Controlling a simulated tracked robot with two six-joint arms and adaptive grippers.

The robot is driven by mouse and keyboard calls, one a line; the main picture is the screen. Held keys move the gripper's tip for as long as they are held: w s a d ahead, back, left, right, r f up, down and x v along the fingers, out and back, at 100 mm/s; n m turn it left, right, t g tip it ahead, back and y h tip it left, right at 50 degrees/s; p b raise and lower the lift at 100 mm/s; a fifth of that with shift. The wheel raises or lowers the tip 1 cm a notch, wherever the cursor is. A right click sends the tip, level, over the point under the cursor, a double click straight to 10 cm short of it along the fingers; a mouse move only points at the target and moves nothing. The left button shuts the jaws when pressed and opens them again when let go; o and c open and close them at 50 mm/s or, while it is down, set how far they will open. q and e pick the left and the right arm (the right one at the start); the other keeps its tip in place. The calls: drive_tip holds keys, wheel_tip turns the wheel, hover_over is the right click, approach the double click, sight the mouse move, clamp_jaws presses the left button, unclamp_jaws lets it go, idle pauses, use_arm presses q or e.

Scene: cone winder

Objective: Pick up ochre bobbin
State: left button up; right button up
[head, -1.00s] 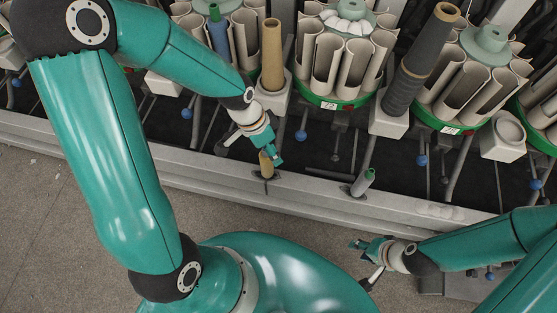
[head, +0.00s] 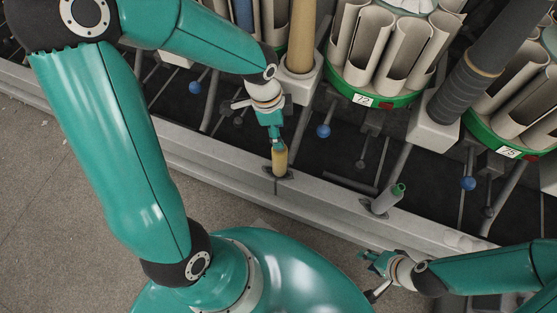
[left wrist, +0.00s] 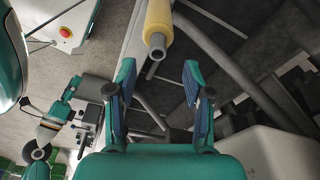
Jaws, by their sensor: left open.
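The ochre bobbin (head: 280,160) stands on the grey rail at the front of the machine. In the left wrist view the bobbin (left wrist: 159,20), yellow with a grey tube end, shows at the top, beyond the fingertips and between their lines. My left gripper (head: 277,142) is at the bobbin's upper end in the head view, partly covering it. In the left wrist view its two fingers (left wrist: 158,78) are apart with nothing between them. My right gripper (head: 368,274) is at the lower right, its fingers spread and empty.
A grey bobbin with a green tip (head: 387,198) stands on the rail (head: 335,205) to the right. Behind are bobbin magazines (head: 370,98), a tall tan cone (head: 302,35) and a dark cone (head: 470,85). A red button box (left wrist: 67,30) shows in the left wrist view.

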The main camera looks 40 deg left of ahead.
use_arm(q)
drive_tip(key=shift+d+f+b, duration=0.2)
drive_tip(key=shift+f+b, duration=0.5)
drive_tip(key=shift+f, duration=0.85)
drive_tip(key=shift+d+f+b, duration=0.15)
drive_tip(key=shift+f+b, duration=0.55)
drive_tip(key=shift+f, duration=0.85)
drive_tip(key=shift+r, duration=0.1)
clamp_jaws()
